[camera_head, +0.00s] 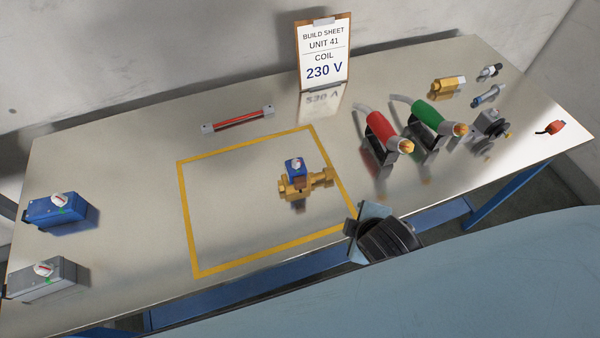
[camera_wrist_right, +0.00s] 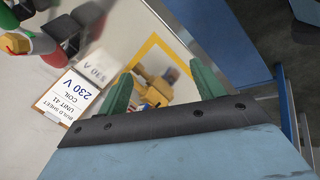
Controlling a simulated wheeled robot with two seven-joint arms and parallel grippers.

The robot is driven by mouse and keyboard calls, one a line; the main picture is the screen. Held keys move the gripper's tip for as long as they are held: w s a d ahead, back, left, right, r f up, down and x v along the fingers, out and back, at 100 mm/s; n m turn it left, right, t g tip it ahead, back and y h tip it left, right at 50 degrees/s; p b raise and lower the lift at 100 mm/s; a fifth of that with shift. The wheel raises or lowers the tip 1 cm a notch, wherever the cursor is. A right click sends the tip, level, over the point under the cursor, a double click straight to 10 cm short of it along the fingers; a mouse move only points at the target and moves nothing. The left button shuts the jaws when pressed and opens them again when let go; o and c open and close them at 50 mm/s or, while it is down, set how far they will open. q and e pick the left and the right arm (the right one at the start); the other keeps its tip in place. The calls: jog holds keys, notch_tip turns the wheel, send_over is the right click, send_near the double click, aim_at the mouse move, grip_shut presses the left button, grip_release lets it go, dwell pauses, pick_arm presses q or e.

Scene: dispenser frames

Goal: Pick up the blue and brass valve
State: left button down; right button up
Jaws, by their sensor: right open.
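The blue and brass valve (camera_head: 292,185) stands on the metal bench inside the yellow outlined square, near its right side. It has a blue top and a brass body. In the right wrist view its brass body (camera_wrist_right: 155,88) shows between the two fingers but beyond them, partly blurred. My right gripper (camera_head: 368,217) is at the bench's front edge, to the right of and nearer than the valve, apart from it. In the wrist view my right gripper (camera_wrist_right: 163,85) has its green fingers spread with nothing held. My left gripper is not in view.
A build sheet (camera_head: 323,55) reading 230 V stands at the back. Red (camera_head: 381,128) and green (camera_head: 430,118) nozzles stand right of the square. Blue (camera_head: 60,211) and grey (camera_head: 48,279) boxes sit at left. A red tube (camera_head: 238,119) lies behind the square, whose left part is clear.

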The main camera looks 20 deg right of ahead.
jog(key=w+a+r+n+t, duration=0.3)
jog(key=w+a+n+t, duration=0.15)
jog(key=n, duration=0.85)
jog(key=n+t+y, duration=0.1)
jog(key=n+t, duration=0.2)
jog(key=n, duration=0.8)
send_near(297, 168)
jog(key=shift+n, duration=0.3)
jog(key=x, duration=0.6)
jog(key=shift+a+r, duration=0.15)
jog(key=shift+a, duration=0.05)
jog(key=shift+d+f+b+x, duration=0.1)
jog(key=shift+f+b+x, duration=0.1)
jog(key=shift+x, duration=1.2)
jog(key=shift+d+f+b+x, duration=0.1)
jog(key=shift+b+x, duration=0.05)
jog(key=shift+x, duration=1.25)
jog(key=shift+s, duration=0.2)
grip_shut()
jog(key=shift+r, duration=0.1)
